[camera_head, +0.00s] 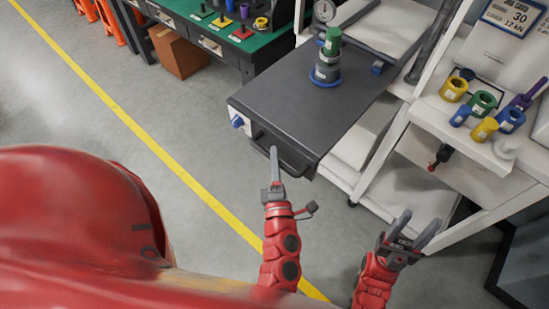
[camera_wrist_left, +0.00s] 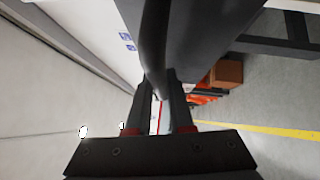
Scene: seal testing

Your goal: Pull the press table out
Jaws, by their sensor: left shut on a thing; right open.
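The press table (camera_head: 335,105) is a dark grey slab with a black bar handle (camera_head: 281,155) on its front face. My left gripper (camera_head: 273,165) is at the left part of this handle. In the left wrist view, the handle (camera_wrist_left: 154,45) runs between the fingers of my left gripper (camera_wrist_left: 157,95), which is shut on it. A stack of a green piece and grey-blue pieces (camera_head: 328,60) stands upright on the table's top. My right gripper (camera_head: 409,230) is open and empty, below and right of the table, apart from the white frame.
A white press frame (camera_head: 385,150) stands at the right, with a shelf (camera_head: 440,118) of coloured rings and plugs. A green-topped workbench (camera_head: 262,38) and a brown box (camera_head: 180,52) are at the back left. The floor left of the table is clear, with a yellow line (camera_head: 150,140).

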